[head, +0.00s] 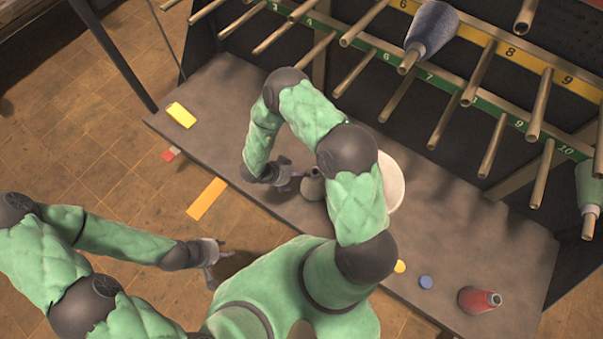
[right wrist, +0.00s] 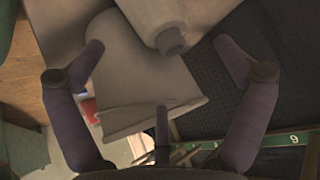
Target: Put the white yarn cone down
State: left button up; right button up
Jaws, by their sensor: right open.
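In the head view a pale rounded shape (head: 393,184), likely the white yarn cone, shows on the table behind my right forearm, which hides much of it. A grey-brown, tip-like piece (head: 312,184) shows left of the forearm. My right gripper (head: 285,178) is low over the table beside this piece. In the right wrist view its fingers (right wrist: 162,95) are spread apart. A pale cone with a grey tip (right wrist: 160,18) and a larger pale piece (right wrist: 140,75) lie beyond and between them; contact is unclear. My left gripper (head: 215,265) is open and empty, off the table's front edge.
A numbered peg rack (head: 470,85) stands behind, holding a blue-grey cone (head: 432,28) and a green cone (head: 590,185).

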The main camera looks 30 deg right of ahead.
jog(key=s+a+r+n+t+y, duration=0.2)
jog(key=s+a+n+t+y, duration=0.1)
jog(key=a+n+y, duration=0.75)
jog(key=s+a+r+n+g+y, duration=0.1)
jog(key=s+a+r+n+g, duration=0.1)
jog(key=s+a+n, duration=0.2)
jog(key=s+n, duration=0.3)
jog(key=s, duration=0.1)
jog(key=shift+s+a+r, duration=0.2)
jog(key=shift+r, duration=0.1)
